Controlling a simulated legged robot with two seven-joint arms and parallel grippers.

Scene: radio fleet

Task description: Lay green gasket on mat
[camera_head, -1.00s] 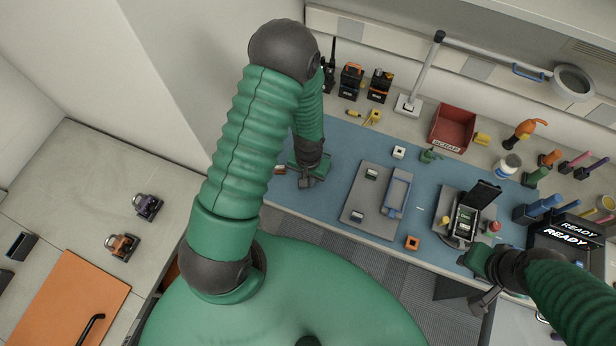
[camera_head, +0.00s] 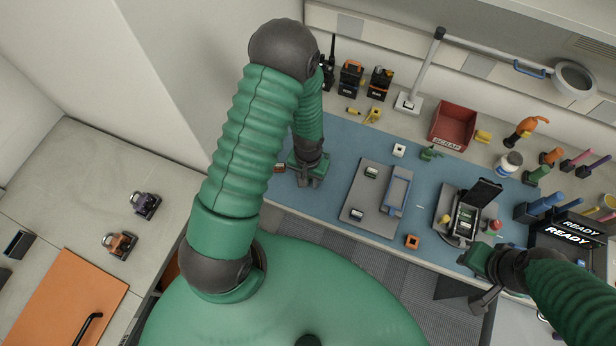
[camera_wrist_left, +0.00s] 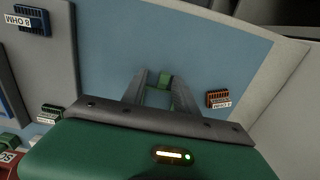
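A small green piece, apparently the green gasket (camera_wrist_left: 165,82), shows between my left fingertips in the left wrist view, over the blue mat (camera_wrist_left: 110,50). Part of it is hidden by the gripper, and I cannot make it out in the head view. My left gripper (camera_head: 309,183) is low over the left part of the mat (camera_head: 335,145). Its two fingers (camera_wrist_left: 164,80) stand apart, one on each side of the green piece; contact is not clear. My right gripper (camera_head: 478,262) is at the mat's front right; its fingers are not clear.
A grey tray (camera_head: 355,199) lies on the mat's middle. An orange square ring (camera_head: 412,242) and a white one (camera_head: 399,150) lie near it. An open device (camera_head: 465,218) stands at right, a red bin (camera_head: 453,126) behind. An orange-and-black block (camera_wrist_left: 218,98) sits beside my left gripper.

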